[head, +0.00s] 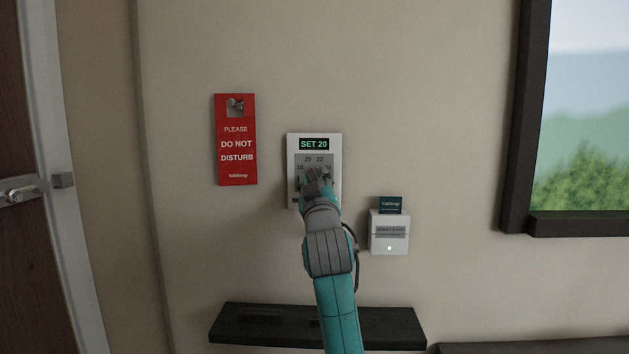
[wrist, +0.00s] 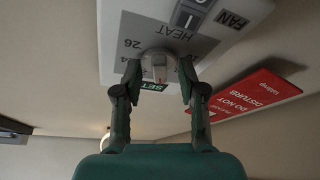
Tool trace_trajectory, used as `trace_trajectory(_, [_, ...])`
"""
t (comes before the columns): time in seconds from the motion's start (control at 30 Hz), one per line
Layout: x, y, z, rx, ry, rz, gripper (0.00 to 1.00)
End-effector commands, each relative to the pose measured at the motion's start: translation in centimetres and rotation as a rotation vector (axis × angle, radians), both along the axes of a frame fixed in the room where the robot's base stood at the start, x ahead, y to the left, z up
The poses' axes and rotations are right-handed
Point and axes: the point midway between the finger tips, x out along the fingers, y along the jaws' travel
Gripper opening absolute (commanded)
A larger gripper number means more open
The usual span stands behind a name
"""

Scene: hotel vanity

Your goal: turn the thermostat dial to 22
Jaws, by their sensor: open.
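The thermostat (head: 335,152) is a white panel on the wall with a grey dial face. Its green display (head: 314,144) reads SET 20, and the numbers 20 and 22 show above my gripper. My gripper (head: 317,175) is in front of the dial face and hides most of the dial in the head view. In the wrist view the pale round dial (wrist: 157,68) lies between the two fingertips of my open gripper (wrist: 160,78), one on each side. I cannot tell whether the fingers touch it. HEAT, FAN and 26 are legible on the panel (wrist: 125,30).
A red do-not-disturb sign (head: 236,140) hangs left of the thermostat. A white card holder (head: 388,232) with a dark card is at the lower right. A dark shelf (head: 235,324) juts out below. A framed window (head: 590,120) is at the right and a door (head: 30,240) at the left.

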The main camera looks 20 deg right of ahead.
Motion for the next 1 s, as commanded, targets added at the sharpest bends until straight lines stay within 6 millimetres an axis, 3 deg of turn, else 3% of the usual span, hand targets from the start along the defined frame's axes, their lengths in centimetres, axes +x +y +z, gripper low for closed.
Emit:
trace_trajectory(0.13, [-0.02, -0.01, 0.00, 0.000, 0.000, 0.000, 0.41])
trace_trajectory(0.3, [-0.04, -0.01, 0.01, 0.000, 0.000, 0.000, 0.00])
trace_trajectory(0.7, [-0.01, 0.03, 0.05, 0.024, -0.009, 0.000, 0.00])
trace_trajectory(1.0, [0.03, 0.29, 0.10, 0.181, -0.063, 0.002, 0.00])
